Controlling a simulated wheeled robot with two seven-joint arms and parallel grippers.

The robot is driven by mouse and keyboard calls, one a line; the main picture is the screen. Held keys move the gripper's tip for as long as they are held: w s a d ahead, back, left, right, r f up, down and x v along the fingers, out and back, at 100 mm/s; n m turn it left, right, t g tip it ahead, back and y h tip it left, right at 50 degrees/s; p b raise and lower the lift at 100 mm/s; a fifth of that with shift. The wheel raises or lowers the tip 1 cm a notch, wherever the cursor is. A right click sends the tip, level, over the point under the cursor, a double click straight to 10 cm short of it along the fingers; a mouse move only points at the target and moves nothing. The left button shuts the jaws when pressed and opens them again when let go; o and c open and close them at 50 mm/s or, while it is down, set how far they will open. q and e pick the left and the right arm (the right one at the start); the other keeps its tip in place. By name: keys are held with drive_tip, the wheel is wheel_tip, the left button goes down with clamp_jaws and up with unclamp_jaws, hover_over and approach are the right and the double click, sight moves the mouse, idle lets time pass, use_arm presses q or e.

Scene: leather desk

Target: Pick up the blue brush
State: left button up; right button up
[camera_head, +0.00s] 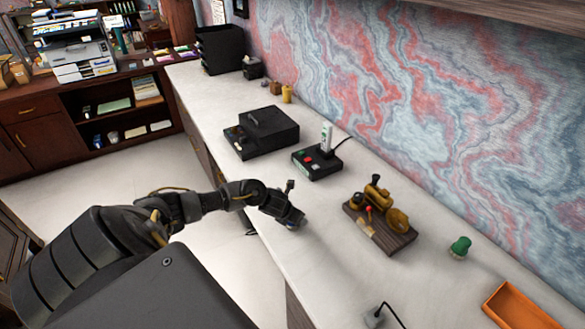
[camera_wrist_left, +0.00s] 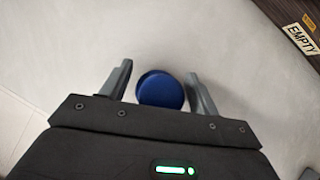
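The blue brush shows in the left wrist view as a round, dark blue top (camera_wrist_left: 160,90) on the white surface. My left gripper (camera_wrist_left: 160,84) is open, with one finger on each side of the brush. A small gap shows at the left finger, and the right finger is very close to it; I cannot tell if it touches. In the head view my left gripper (camera_head: 297,221) is low over the counter near its front edge. Only a sliver of blue (camera_head: 292,227) shows there, the rest hidden by the gripper.
On the white counter (camera_head: 290,262) stand a black joystick box (camera_head: 318,163), a wooden-based brass device (camera_head: 380,222), a green knob-like object (camera_head: 460,247), an orange tray (camera_head: 515,306) and a black boxy machine (camera_head: 262,132). A black cable (camera_head: 388,308) lies at the front. Counter around the gripper is mostly clear.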

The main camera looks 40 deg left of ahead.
use_arm(q)
drive_tip(key=c, duration=0.9)
drive_tip(key=shift+r, duration=0.1)
drive_tip(key=shift+r, duration=0.2)
drive_tip(key=r, duration=0.3)
drive_tip(key=shift+s+a+r, duration=0.1)
drive_tip(key=shift+s+r, duration=0.05)
drive_tip(key=shift+s, duration=0.15)
drive_tip(key=shift+s+a+r+b, duration=0.25)
drive_tip(key=shift+s+r+b, duration=0.3)
drive_tip(key=shift+s+r, duration=1.3)
drive_tip(key=shift+s+a+r+b, duration=0.4)
drive_tip(key=shift+s+r, duration=0.8)
drive_tip(key=shift+s, duration=1.4)
drive_tip(key=shift+s+a+r+b, duration=0.15)
drive_tip(key=shift+s+r+b, duration=0.5)
drive_tip(key=shift+s+r, duration=1.2)
drive_tip(key=shift+s+f, duration=0.35)
